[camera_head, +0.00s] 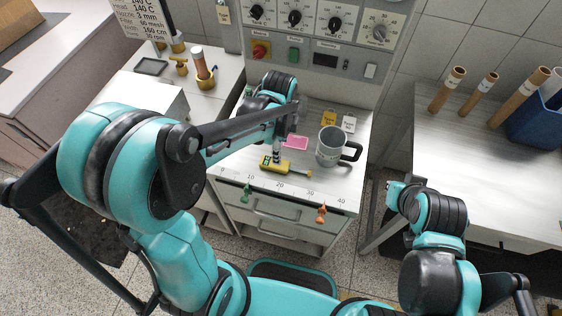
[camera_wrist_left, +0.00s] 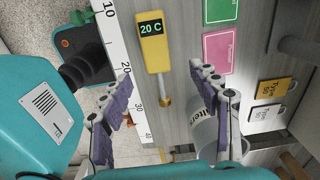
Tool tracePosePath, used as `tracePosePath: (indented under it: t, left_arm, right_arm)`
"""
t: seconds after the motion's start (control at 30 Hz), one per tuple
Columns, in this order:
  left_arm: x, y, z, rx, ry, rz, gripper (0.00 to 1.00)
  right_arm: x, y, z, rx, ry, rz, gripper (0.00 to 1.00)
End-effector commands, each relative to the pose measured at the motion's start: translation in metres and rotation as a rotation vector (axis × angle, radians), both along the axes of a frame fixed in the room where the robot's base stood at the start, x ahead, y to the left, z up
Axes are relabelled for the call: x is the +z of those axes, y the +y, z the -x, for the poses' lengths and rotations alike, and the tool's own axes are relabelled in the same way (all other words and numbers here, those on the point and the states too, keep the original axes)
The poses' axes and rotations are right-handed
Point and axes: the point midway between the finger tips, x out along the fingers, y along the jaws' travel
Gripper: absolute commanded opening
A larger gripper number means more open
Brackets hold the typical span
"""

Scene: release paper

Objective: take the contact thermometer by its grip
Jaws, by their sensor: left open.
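The contact thermometer (camera_head: 272,164) has a yellow body with a green display and a thin probe pointing right. It lies on the work table near the front ruler. In the left wrist view the thermometer (camera_wrist_left: 153,45) shows "20 C", with its probe running down the picture. My left gripper (camera_head: 277,152) is above the thermometer. In the wrist view the open fingers of the left gripper (camera_wrist_left: 165,88) stand apart on either side of the thermometer's line, holding nothing. Contact between fingers and thermometer cannot be made out. My right arm is at the right; its gripper fingers do not show.
A grey mug (camera_head: 330,148) stands right of the thermometer, with a pink card (camera_head: 295,143) behind the thermometer. Yellow (camera_head: 328,118) and white (camera_head: 348,123) tags lie farther back. A ruler (camera_head: 300,190) runs along the front edge. A control panel (camera_head: 315,40) rises behind.

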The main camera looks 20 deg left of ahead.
Motion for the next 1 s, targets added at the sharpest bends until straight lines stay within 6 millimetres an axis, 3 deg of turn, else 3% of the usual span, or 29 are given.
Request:
tracePosePath:
  t: [0.17,0.63,0.97,1.0]
  left_arm:
    - [-0.013,-0.002,-0.003,-0.06,0.022,-0.004,0.62]
    - [-0.077,0.002,0.003,-0.057,0.021,-0.003,0.62]
    - [-0.083,0.002,0.003,-0.057,0.02,-0.003,0.62]
    - [-0.083,0.002,0.003,-0.057,0.02,-0.003,0.52]
  right_arm:
    - [-0.001,0.0,0.0,0.0,0.0,0.0,0.0]
    - [-0.023,0.0,0.0,0.0,0.0,0.0,0.0]
    - [-0.024,0.0,0.0,0.0,0.0,0.0,0.0]
    - [-0.024,0.0,0.0,0.0,0.0,0.0,0.0]
